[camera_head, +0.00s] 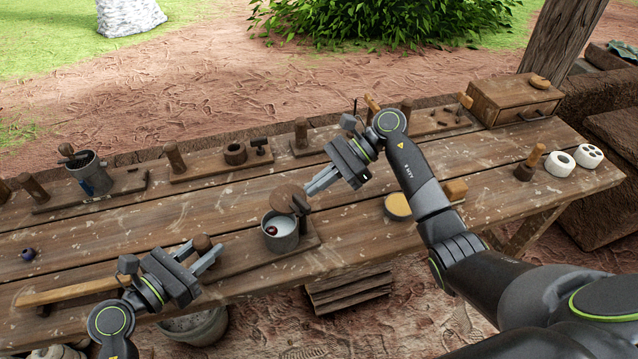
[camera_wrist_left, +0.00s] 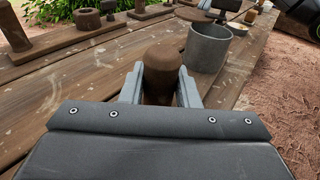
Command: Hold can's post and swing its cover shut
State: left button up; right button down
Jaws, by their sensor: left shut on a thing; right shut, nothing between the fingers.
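The grey metal can (camera_head: 283,243) stands on a wooden base board on the bench, its mouth partly uncovered with a small dark red thing inside. Its round brown cover (camera_head: 287,197) is raised at the can's far side. The can also shows in the left wrist view (camera_wrist_left: 208,50), with the cover (camera_wrist_left: 196,15) beyond its rim. My left gripper (camera_head: 205,257) is shut on the brown rounded post (camera_wrist_left: 162,68), left of the can. My right gripper (camera_head: 309,189) is shut and empty, close to the right side of the cover; whether they touch I cannot tell.
Boards with wooden posts and a second metal can (camera_head: 90,174) line the bench's back. A bowl of yellow stuff (camera_head: 398,207) lies to the right, white pierced blocks (camera_head: 560,164) further right. A wooden box (camera_head: 514,99) stands at the back right. A long wooden stick (camera_head: 68,291) lies front left.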

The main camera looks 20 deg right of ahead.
aim_at(275, 194)
jog(key=shift+w+a, duration=0.25)
jog(key=shift+a, duration=0.05)
jog(key=shift+w+a, duration=0.3)
jog(key=shift+a, duration=0.2)
jog(key=shift+w+a, duration=0.15)
jog(key=shift+a, duration=0.4)
jog(key=shift+w+a, duration=0.15)
jog(key=shift+a, duration=1.45)
jog(key=shift+s+a, duration=0.2)
jog(key=shift+a, duration=0.55)
jog(key=shift+d, duration=0.15)
